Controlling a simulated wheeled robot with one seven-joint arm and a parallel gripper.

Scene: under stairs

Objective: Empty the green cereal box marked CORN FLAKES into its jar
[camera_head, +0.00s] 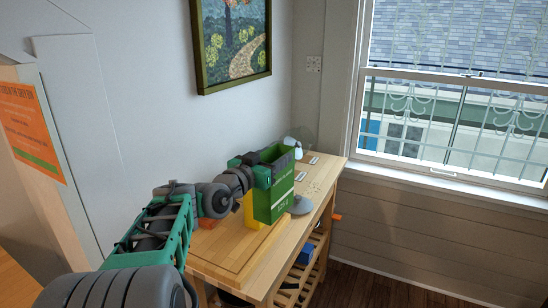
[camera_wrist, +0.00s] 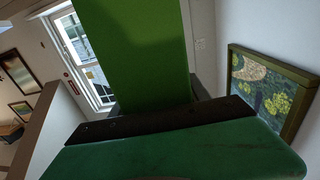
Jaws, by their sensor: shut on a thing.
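My gripper (camera_head: 264,174) is shut on a tall green box (camera_head: 273,200) near its upper part. The box stands about upright at the near part of the wooden table, with its open top facing up. Its white print is too small to read. In the wrist view the green box (camera_wrist: 135,45) fills the upper middle, behind a dark-edged green part of my gripper. I cannot tell from the head view whether the box touches the board under it. No jar shows clearly; it may be hidden behind the box or arm.
A wooden board (camera_head: 225,252) lies on the table (camera_head: 328,168). A yellow thing (camera_head: 250,212) stands beside the box. A grey round thing (camera_head: 300,205) is to its right, with small pale bits and flat labels (camera_head: 303,175) behind. A white-headed thing (camera_head: 292,142) stands at the back.

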